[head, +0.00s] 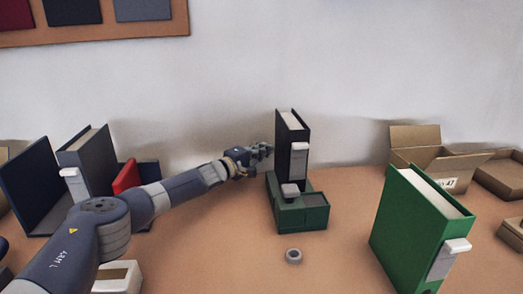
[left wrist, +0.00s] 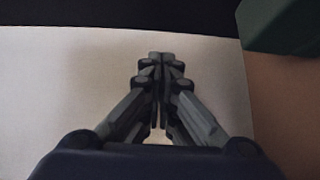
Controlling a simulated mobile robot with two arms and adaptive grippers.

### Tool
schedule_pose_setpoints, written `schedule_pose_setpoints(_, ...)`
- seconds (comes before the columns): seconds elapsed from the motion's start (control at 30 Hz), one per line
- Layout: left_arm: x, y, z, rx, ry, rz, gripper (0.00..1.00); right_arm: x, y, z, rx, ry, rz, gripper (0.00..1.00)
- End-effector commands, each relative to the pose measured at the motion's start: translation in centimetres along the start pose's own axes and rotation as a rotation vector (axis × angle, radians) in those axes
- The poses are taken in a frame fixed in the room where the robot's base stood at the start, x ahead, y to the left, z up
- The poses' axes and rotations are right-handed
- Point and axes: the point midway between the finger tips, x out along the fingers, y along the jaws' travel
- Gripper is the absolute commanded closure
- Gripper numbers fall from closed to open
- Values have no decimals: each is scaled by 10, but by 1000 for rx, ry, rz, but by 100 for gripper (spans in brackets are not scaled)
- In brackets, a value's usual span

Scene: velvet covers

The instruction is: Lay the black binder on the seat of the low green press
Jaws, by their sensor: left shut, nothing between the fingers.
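The black binder (head: 287,140) stands upright with a white label on its spine. It rises from the rear part of the low green press (head: 312,217). Its lower end is hidden behind the press's front block and grey knob (head: 290,189), so I cannot tell how it rests on the seat. My left gripper (head: 266,149) is at the binder's left side, shut and empty; contact is unclear. In the left wrist view the fingers (left wrist: 160,58) are together, with a black surface along the top edge and a dark green corner at upper right. My right gripper is out of view.
A green binder (head: 408,225) stands at front right. An open cardboard box (head: 425,150) is behind it. A grey binder (head: 88,160) and a red item (head: 126,177) are at left. A small grey ring (head: 293,256) lies before the press. The table between is clear.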

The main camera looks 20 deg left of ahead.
Motion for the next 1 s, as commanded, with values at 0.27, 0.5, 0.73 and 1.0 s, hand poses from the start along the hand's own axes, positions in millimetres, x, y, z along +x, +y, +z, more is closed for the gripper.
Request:
schedule_pose_setpoints(0.27, -12, -1, 15, -2, -1, -1, 100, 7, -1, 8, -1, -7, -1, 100)
schedule_pose_setpoints(0.5, -18, 1, 22, 1, -1, 0, 100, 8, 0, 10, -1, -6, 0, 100)
schedule_pose_setpoints(0.73, -19, 1, 22, 4, -1, -1, 100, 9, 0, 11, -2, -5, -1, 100)
schedule_pose_setpoints(1.0, -19, 2, 23, 3, -1, -1, 100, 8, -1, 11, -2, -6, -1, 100)
